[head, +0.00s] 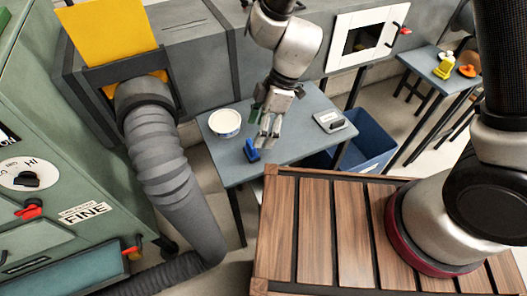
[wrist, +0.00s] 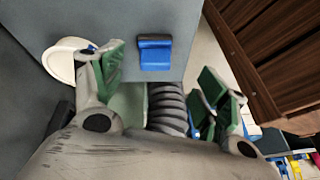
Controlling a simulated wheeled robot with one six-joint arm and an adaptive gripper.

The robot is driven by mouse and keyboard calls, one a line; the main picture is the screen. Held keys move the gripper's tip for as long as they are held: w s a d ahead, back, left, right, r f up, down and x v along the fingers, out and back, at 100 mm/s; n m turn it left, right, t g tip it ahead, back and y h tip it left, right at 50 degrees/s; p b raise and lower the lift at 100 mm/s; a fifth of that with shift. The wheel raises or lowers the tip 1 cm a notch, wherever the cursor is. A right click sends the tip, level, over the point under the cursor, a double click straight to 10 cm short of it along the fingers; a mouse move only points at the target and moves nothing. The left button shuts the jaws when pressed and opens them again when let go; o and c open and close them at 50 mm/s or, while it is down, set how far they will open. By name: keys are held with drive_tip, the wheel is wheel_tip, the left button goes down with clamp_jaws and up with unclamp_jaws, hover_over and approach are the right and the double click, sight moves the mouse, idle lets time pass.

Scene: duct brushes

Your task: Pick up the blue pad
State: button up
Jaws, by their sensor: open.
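The blue pad (head: 251,152) lies on the small grey-blue table (head: 228,174), near its front edge. In the wrist view the pad (wrist: 155,56) shows a blue face with a dark strip along its top, beyond my fingers. My gripper (head: 268,136) is above the table, just right of the pad in the head view, pointing down. In the wrist view my gripper (wrist: 165,80) has its green-lined fingers spread apart, with nothing between them. The pad is apart from the fingers.
A white round tub (head: 225,123) stands left of my gripper on the table. A grey box-like item (head: 331,122) lies to its right. A blue bin (head: 372,148) is below. A slatted wooden surface (head: 310,230) is in front, and a ribbed grey hose (head: 165,165) at left.

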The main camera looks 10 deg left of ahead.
sight(251, 148)
drive_tip(key=n, duration=0.3)
drive_tip(key=shift+w+a+f, duration=0.2)
drive_tip(key=shift+w+f, duration=0.15)
drive_tip(key=shift+f, duration=0.05)
drive_tip(key=shift+t, duration=0.3)
drive_tip(key=x, duration=0.7)
drive_tip(key=shift+s+a, duration=0.1)
drive_tip(key=shift+s, duration=0.2)
drive_tip(key=c, duration=1.1)
